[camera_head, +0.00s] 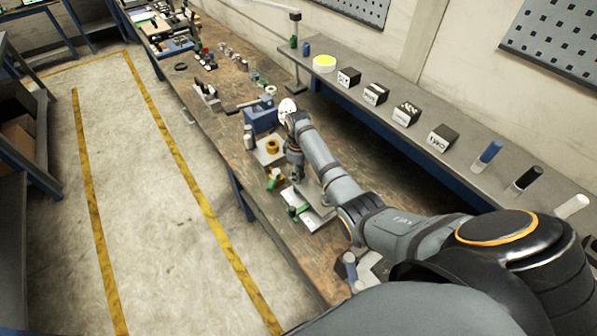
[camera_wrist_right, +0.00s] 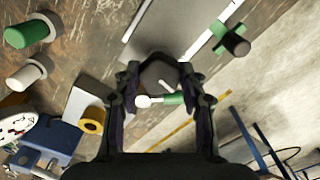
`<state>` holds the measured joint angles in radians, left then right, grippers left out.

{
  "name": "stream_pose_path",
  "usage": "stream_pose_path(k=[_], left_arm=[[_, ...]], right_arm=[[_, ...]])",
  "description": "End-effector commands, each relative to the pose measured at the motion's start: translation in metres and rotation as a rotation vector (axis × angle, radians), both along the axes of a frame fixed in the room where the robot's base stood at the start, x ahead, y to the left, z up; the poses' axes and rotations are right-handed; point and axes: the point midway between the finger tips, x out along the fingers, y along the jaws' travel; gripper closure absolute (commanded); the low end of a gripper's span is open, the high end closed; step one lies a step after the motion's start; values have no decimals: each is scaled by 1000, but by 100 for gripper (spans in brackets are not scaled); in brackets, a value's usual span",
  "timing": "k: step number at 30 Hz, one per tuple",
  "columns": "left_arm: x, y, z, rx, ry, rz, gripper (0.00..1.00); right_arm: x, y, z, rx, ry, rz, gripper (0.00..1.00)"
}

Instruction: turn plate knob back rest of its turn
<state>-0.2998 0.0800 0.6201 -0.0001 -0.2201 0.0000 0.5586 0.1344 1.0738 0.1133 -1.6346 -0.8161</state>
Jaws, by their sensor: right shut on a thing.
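My right gripper (camera_head: 294,170) reaches down over the bench from the right in the head view. In the right wrist view its fingers (camera_wrist_right: 161,82) are shut on a dark rounded knob (camera_wrist_right: 158,70), which I take as the plate knob. A thin pale mark shows on the knob. In the head view the knob is hidden by the gripper. A pale metal plate (camera_head: 319,214) lies just in front of the gripper; it also shows in the right wrist view (camera_wrist_right: 185,22). My left gripper is not in view.
A small green-and-white piece (camera_wrist_right: 172,99) shows between the fingers, farther off. A green cross-shaped handle (camera_wrist_right: 232,40), a yellow ring (camera_wrist_right: 91,120) and a blue block (camera_wrist_right: 52,136) are nearby. A raised shelf (camera_head: 465,158) runs behind; the floor (camera_head: 150,200) is clear at left.

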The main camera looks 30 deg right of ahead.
Motion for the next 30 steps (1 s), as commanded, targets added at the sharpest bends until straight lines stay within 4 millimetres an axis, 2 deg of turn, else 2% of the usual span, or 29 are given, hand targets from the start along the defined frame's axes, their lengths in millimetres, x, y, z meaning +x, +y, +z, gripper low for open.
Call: stream_pose_path(k=[1,12,28,29,30], left_arm=[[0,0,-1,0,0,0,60],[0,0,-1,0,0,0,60],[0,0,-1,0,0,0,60],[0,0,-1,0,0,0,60],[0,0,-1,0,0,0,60]], right_arm=[[-5,2,-6,6,14,28,90],[-5,3,-6,7,14,170,90],[-5,3,-6,8,15,190,90],[-5,3,-6,8,15,190,56],[-5,3,-6,7,14,190,51]])
